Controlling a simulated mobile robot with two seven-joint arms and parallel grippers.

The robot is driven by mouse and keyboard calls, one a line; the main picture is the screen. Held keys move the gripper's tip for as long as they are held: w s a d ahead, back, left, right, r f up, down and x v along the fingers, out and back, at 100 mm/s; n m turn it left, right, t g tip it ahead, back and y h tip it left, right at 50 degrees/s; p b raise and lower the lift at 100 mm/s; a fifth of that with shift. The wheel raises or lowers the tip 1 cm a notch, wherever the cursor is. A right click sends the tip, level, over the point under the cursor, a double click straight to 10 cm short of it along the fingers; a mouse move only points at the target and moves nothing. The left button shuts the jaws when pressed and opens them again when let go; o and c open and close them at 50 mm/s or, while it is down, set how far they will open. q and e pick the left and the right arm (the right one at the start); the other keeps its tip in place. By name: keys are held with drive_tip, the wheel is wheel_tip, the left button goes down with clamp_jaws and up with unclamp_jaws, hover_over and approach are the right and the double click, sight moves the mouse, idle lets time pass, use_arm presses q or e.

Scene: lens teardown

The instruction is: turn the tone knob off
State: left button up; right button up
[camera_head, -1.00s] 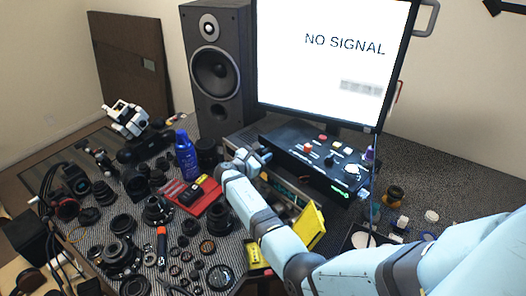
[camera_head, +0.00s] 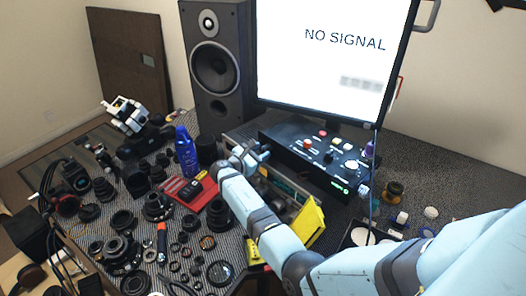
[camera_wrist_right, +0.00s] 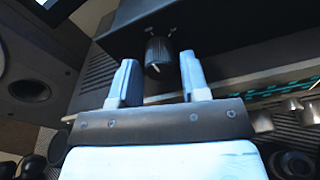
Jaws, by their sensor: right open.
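A black knob (camera_wrist_right: 158,56) with pale tick marks beside it sits on the front face of a black control box (camera_head: 290,150). In the right wrist view it shows between the tips of my right gripper (camera_wrist_right: 158,66), which is open with a finger on either side. A gap shows between each finger and the knob; I cannot tell how deep the knob lies between them. In the head view my right gripper (camera_head: 261,152) is at the box's left front end, and the knob is hidden there. My left gripper is not in view.
The box's top carries small red and white controls. A silver unit with several knobs (camera_wrist_right: 291,104) is below it. A speaker (camera_head: 216,65) and a monitor (camera_head: 330,60) stand behind. A blue bottle (camera_head: 186,155), a red tray (camera_head: 186,193) and many lens parts crowd the left.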

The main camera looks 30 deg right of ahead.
drive_tip(key=b+v, duration=0.1)
drive_tip(key=v, duration=1.1)
drive_tip(key=shift+a, duration=0.1)
drive_tip(key=shift+a, duration=0.1)
